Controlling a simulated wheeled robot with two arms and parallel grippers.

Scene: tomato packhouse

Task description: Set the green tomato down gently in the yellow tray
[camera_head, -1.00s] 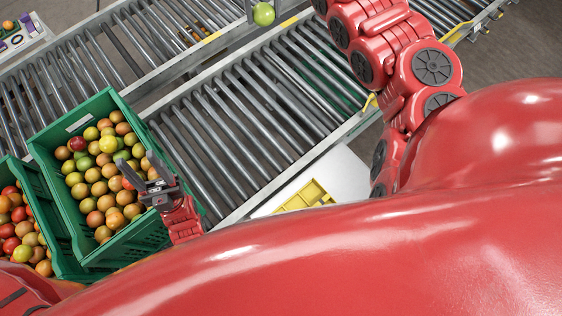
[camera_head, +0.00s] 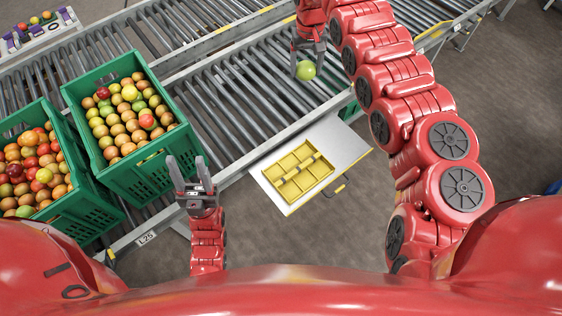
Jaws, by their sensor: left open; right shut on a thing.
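The green tomato (camera_head: 306,70) is at the top centre, between the fingertips of my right gripper (camera_head: 307,62), which is shut on it. It is over the roller conveyor; its height above the rollers is hard to tell. My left gripper (camera_head: 190,176) is open and empty, to the left of the tray and in front of the green crates.
Two green crates full of tomatoes (camera_head: 150,186) (camera_head: 92,203) stand at the left. The white board (camera_head: 346,142) has a yellow edge and sits beside the roller conveyor (camera_head: 235,105). A white stand with coloured items (camera_head: 40,39) is at the upper left.

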